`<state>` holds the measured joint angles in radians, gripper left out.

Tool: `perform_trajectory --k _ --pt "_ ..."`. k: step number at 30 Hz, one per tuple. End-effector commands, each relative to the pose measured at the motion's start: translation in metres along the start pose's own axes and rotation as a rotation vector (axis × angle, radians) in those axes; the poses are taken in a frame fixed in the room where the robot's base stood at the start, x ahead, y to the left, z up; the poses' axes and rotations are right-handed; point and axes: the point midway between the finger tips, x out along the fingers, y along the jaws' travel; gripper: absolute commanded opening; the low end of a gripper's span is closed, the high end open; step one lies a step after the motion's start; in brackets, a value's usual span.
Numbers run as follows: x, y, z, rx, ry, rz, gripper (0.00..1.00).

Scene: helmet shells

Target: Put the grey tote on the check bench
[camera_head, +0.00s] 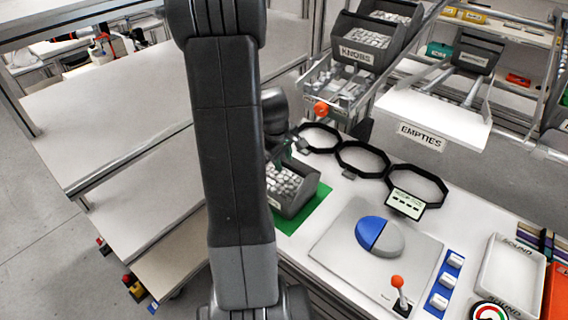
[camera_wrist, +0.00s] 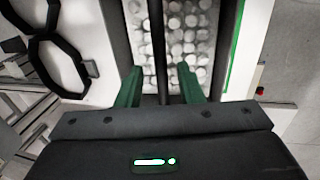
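A dark grey tote (camera_head: 297,203) full of pale round knobs stands on a green mat (camera_head: 313,213) at the left end of a white bench top (camera_head: 318,176). In the wrist view the tote (camera_wrist: 228,45) lies below my gripper (camera_wrist: 160,84). Its two green fingers are apart, one on each side of a thin dark bar (camera_wrist: 159,40) that runs across the middle of the tote. Gaps show between the fingers and the bar. In the head view my arm hides the tote's left side and most of my gripper.
Black rings (camera_head: 362,158), a sloped panel with a blue-and-grey shell (camera_head: 379,236) and a red-knobbed lever (camera_head: 398,285) share the bench. Behind are a KNOBS bin (camera_head: 357,55) and an EMPTIES shelf (camera_head: 432,112). Tiered pale shelves (camera_head: 105,100) stand at left, largely bare.

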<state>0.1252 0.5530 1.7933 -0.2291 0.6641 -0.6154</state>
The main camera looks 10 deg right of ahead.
Motion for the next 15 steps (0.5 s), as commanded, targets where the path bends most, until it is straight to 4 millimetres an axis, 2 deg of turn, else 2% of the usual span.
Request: perform_trajectory --k 9,15 --pt "-0.063 0.000 -0.001 -0.001 0.003 0.004 0.34" --pt "-0.088 0.000 -0.001 0.000 0.002 0.002 0.34"
